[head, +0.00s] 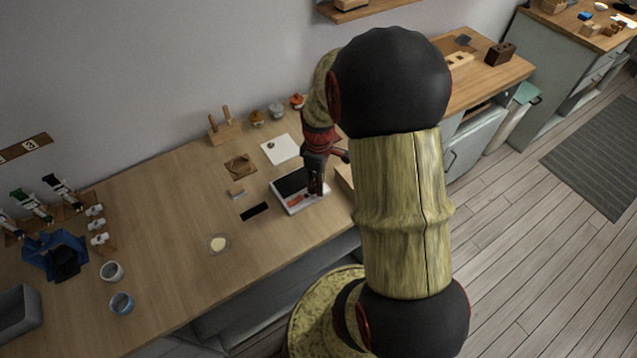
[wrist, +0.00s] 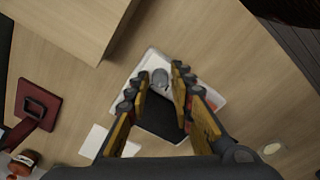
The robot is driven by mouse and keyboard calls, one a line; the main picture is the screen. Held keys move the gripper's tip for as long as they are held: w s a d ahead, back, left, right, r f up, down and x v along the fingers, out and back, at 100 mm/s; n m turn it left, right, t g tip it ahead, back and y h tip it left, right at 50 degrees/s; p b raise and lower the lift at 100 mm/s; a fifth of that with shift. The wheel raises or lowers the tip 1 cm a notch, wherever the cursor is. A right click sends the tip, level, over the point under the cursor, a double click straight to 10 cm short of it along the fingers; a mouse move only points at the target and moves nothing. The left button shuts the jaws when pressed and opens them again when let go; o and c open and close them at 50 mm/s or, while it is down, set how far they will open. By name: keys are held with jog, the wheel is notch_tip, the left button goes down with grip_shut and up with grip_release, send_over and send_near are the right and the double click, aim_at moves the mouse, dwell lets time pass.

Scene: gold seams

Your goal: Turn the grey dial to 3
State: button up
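A white box with a dark panel (head: 291,185) sits on the wooden worktop. In the wrist view, the white box (wrist: 150,58) carries the grey dial (wrist: 160,77), a small round knob near its upper end. My gripper (wrist: 159,76) is open, its two fingers apart. The dial shows in the gap between the fingertips; I cannot tell whether either finger touches it. In the head view, my gripper (head: 317,192) is over the right part of the box and hides the dial. The dial's numbers and pointer are not readable.
A wooden block (wrist: 70,20) stands close to the box. A white sheet (head: 281,150), a black strip (head: 254,211) and a small pale dish (head: 218,244) lie around it. The worktop between is mostly clear.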

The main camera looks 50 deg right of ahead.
jog(key=shift+c, duration=0.8)
jog(key=c, duration=0.4)
grip_shut()
jog(key=m+p, duration=0.3)
jog(key=m, duration=0.1)
jog(key=shift+r, duration=0.15)
jog(key=shift+m+p, duration=1.1)
jog(key=shift+m, duration=1.3)
jog(key=o, duration=0.6)
grip_release()
jog(key=shift+c, duration=0.2)
